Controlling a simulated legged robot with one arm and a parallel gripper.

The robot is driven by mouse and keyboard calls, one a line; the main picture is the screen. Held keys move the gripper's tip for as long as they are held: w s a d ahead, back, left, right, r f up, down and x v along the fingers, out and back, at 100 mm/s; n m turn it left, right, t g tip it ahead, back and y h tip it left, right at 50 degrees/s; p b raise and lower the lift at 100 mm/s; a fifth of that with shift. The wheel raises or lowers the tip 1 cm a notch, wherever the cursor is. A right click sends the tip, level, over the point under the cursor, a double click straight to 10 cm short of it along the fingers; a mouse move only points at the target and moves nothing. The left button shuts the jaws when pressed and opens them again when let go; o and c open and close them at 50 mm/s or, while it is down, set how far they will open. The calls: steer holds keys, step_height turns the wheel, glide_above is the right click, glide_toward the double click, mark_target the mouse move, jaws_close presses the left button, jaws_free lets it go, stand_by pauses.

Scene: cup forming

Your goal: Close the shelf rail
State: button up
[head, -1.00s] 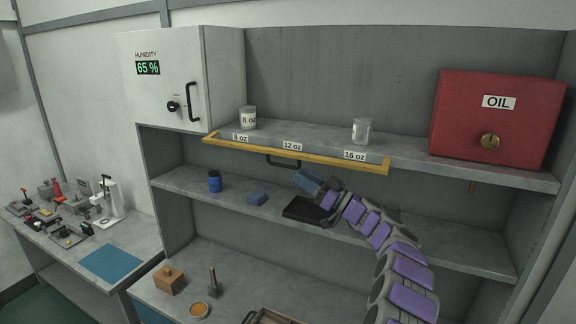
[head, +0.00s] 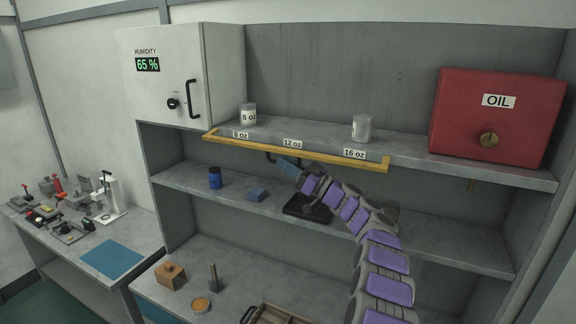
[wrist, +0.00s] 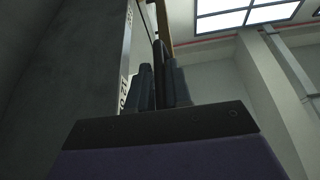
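The yellow shelf rail (head: 330,158) runs along the front of the upper shelf. It sits out from the shelf edge and a little below the shelf top. Its black handle (head: 270,157) hangs under the middle and is partly covered by my gripper. My gripper (head: 286,165) is just under the rail, at the right side of the handle. In the wrist view the dark fingers (wrist: 160,88) stand close together below the rail (wrist: 164,28). A dark bar shows near the fingers.
An 8 oz cup (head: 248,113) and another cup (head: 361,128) stand on the upper shelf (head: 420,158) behind the rail. A red OIL box (head: 495,125) is at right and a humidity cabinet (head: 165,85) at left. A black tray (head: 307,208) lies on the middle shelf below my arm.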

jaws_close()
